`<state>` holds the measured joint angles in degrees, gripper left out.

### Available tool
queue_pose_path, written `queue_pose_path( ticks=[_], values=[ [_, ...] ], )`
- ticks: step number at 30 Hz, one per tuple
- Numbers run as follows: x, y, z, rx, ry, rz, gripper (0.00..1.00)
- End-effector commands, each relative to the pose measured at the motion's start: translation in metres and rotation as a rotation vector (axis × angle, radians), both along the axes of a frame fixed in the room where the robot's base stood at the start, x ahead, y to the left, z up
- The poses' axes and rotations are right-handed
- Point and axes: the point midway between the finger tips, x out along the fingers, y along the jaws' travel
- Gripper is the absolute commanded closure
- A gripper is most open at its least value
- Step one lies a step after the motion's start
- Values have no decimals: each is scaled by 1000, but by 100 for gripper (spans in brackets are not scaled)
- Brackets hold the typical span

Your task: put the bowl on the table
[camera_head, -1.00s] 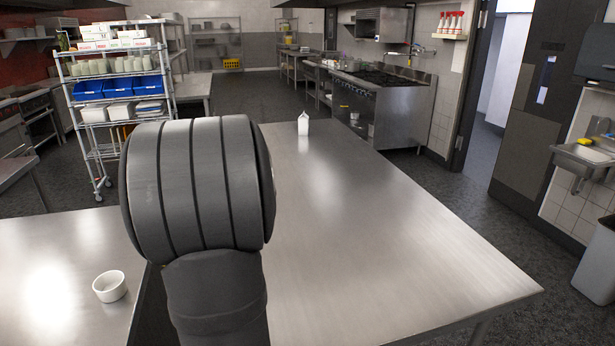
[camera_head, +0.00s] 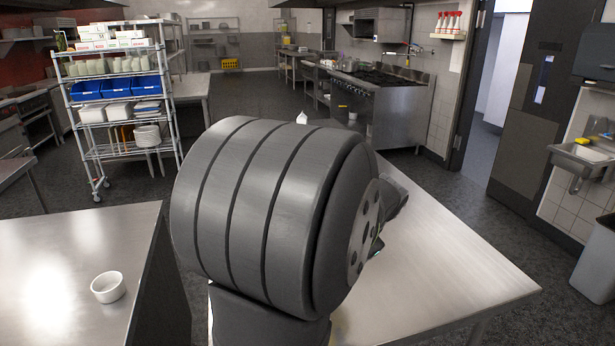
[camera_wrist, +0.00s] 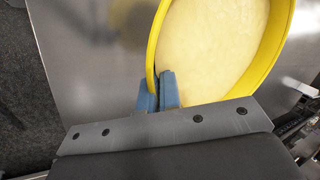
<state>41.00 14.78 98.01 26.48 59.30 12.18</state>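In the wrist view, a round bowl (camera_wrist: 215,45) with a bright yellow rim and a pale cream inside fills the upper middle. My gripper (camera_wrist: 158,92) has blue fingertips, one on each side of the bowl's near left rim, closed on it. A grey metal surface (camera_wrist: 85,45) shows beyond and left of the bowl; I cannot tell whether the bowl touches it. In the head view, a steel table (camera_head: 450,270) lies on the right, partly covered by my arm. The bowl and my gripper are hidden there.
A small white ramekin (camera_head: 108,287) stands on a second steel table (camera_head: 60,240) at left, with a gap between the tables. A wheeled shelf rack (camera_head: 125,152) stands behind. The right table's visible right part is clear.

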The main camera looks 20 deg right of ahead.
Motion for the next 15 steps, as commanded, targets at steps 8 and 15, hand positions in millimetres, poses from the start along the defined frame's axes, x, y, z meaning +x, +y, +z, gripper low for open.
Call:
queue_pose_path(
  ticks=[8, 15],
  values=[
    [-66, -64, 5, -1, -6, -146, 100],
    [-126, -103, 7, 1, -9, -259, 100]
  ],
)
